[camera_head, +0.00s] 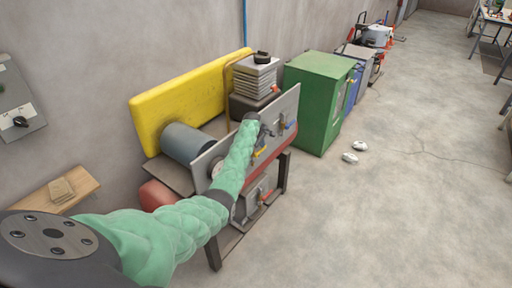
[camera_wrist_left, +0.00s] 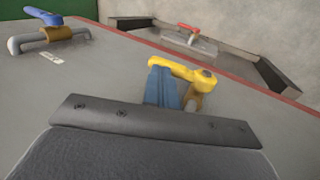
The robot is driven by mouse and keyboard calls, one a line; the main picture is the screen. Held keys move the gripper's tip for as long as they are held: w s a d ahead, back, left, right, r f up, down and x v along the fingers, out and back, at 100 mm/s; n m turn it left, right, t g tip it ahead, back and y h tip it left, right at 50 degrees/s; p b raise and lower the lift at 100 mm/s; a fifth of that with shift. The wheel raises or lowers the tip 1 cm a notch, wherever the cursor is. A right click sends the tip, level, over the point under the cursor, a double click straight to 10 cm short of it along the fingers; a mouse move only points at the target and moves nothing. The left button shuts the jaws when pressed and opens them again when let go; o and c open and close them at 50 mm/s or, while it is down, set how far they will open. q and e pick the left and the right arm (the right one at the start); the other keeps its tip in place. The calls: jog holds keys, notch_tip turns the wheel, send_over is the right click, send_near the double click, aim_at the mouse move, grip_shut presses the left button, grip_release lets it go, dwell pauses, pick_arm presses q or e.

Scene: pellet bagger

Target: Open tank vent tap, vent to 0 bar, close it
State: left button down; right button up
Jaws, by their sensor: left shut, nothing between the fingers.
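A grey upright panel (camera_head: 284,107) on a bagging machine carries several taps. A yellow-handled tap (camera_wrist_left: 184,72) is in the middle of the left wrist view; its lever lies across the panel. The blue fingers of my left gripper (camera_wrist_left: 162,88) are shut and empty, right beside the lever's left end; I cannot tell whether they touch it. In the head view my left gripper (camera_head: 260,149) is at the panel, partly hidden by my arm. A blue-handled tap (camera_wrist_left: 48,20) is at the upper left, and a red-handled tap (camera_wrist_left: 188,30) lies beyond the panel edge. My right gripper is out of view.
A yellow tank-like body (camera_head: 180,103) and a grey cylinder (camera_head: 186,139) stand behind the panel. A green cabinet (camera_head: 312,105) is to the right. Two small white objects (camera_head: 350,157) lie on the floor. The floor in front and to the right is mostly clear.

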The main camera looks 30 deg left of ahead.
pick_arm(q)
jog(key=shift+w+f+g+b, duration=0.2)
jog(key=shift+g+b, duration=0.15)
jog(key=shift+g, duration=0.45)
jog(key=shift+w+f+g+b, duration=0.15)
jog(key=shift+g+b, duration=0.15)
jog(key=shift+g, duration=0.6)
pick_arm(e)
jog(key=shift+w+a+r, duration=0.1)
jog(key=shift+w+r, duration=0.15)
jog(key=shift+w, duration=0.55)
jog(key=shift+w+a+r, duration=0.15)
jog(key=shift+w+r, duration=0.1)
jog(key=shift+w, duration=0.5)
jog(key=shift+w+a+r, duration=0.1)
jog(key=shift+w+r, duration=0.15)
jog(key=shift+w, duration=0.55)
